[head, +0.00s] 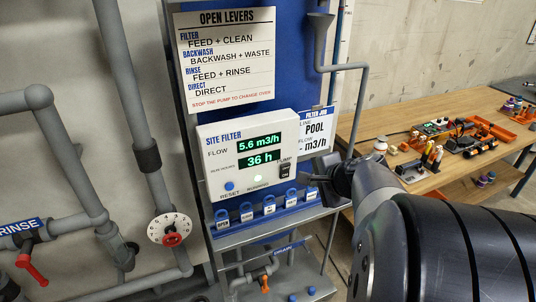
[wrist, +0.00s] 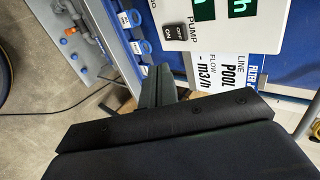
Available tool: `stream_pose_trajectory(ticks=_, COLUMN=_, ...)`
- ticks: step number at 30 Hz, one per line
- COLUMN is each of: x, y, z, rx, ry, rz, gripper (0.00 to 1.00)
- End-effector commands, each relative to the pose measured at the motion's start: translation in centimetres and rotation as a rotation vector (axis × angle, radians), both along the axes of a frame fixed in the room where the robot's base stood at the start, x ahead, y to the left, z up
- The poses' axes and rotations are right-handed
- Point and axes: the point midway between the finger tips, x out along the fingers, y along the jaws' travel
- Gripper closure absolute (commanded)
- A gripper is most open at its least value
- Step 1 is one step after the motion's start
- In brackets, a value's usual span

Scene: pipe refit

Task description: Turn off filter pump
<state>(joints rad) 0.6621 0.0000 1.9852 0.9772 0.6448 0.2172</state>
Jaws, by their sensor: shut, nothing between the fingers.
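The white site filter box (head: 248,155) is on the blue panel, its display reading 5.6 m3/h and 36 h, with a green light lit below. Its black PUMP rocker switch (head: 285,170) is at the lower right of the box. The switch also shows in the wrist view (wrist: 174,32), with OFF and ON marks; I cannot tell which side is pressed. My gripper (head: 314,178) is shut and empty, just right of the switch and apart from it. In the wrist view, its fingers (wrist: 158,80) are below the switch.
A blue RESET button (head: 229,186) is at the box's lower left. Several blue tags (head: 269,205) line the ledge below. A sign (head: 318,132) is behind the box. A wooden bench (head: 400,118) with tools is at right. Grey pipes (head: 125,90) and a red-handled valve (head: 30,265) are left.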

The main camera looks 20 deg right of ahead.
Motion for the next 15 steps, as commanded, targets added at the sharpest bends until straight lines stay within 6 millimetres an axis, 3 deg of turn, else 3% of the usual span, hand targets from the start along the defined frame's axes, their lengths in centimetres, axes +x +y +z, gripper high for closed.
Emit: stream_pose_trajectory(ticks=15, x=6.8, y=0.3, z=-5.6, rx=0.001, ry=0.004, rz=0.002, gripper=1.00)
